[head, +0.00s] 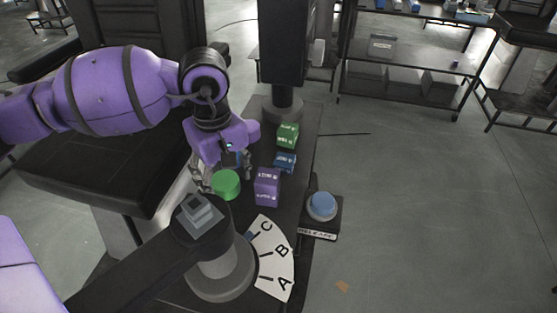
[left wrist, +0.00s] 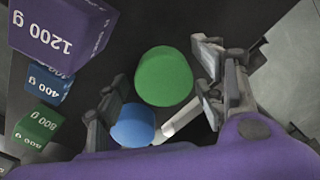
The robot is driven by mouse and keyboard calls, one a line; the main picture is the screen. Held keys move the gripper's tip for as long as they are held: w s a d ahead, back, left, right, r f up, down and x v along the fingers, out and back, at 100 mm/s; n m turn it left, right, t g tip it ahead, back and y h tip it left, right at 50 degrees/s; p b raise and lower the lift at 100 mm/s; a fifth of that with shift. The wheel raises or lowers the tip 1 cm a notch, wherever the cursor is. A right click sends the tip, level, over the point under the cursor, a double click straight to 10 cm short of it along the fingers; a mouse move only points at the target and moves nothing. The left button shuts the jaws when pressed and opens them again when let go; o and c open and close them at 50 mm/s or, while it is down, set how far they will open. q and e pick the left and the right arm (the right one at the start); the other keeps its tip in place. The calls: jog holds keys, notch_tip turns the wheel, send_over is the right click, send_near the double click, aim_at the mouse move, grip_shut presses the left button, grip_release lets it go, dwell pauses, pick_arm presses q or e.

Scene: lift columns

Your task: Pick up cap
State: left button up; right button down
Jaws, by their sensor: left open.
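A green round piece with a flat top (head: 226,184), which looks like the cap, stands on the dark bench top. It also shows in the left wrist view (left wrist: 163,76). My left gripper (head: 221,171) is open above and just behind it, pointing down, with its fingers spread to either side. In the left wrist view the open fingers (left wrist: 160,98) flank the area of the green piece and a blue round piece (left wrist: 134,124). I see no grip on either. My right gripper is not in view.
Purple (head: 267,187), blue (head: 285,162) and green (head: 288,135) weight blocks stand close to the right of the gripper. A dial (head: 272,258) marked A, B, C and a dark lever (head: 150,265) lie in front. A blue release button (head: 321,206) sits at right.

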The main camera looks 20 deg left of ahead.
aim_at(226, 179)
pick_arm(q)
jog(key=shift+c, duration=0.5)
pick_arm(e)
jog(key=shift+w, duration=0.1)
pick_arm(q)
jog(key=c, duration=1.1)
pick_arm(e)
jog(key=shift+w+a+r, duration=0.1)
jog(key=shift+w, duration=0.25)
pick_arm(q)
jog(key=shift+c, duration=0.2)
notch_tip(226, 179, up, 12)
jog(key=shift+p, duration=0.35)
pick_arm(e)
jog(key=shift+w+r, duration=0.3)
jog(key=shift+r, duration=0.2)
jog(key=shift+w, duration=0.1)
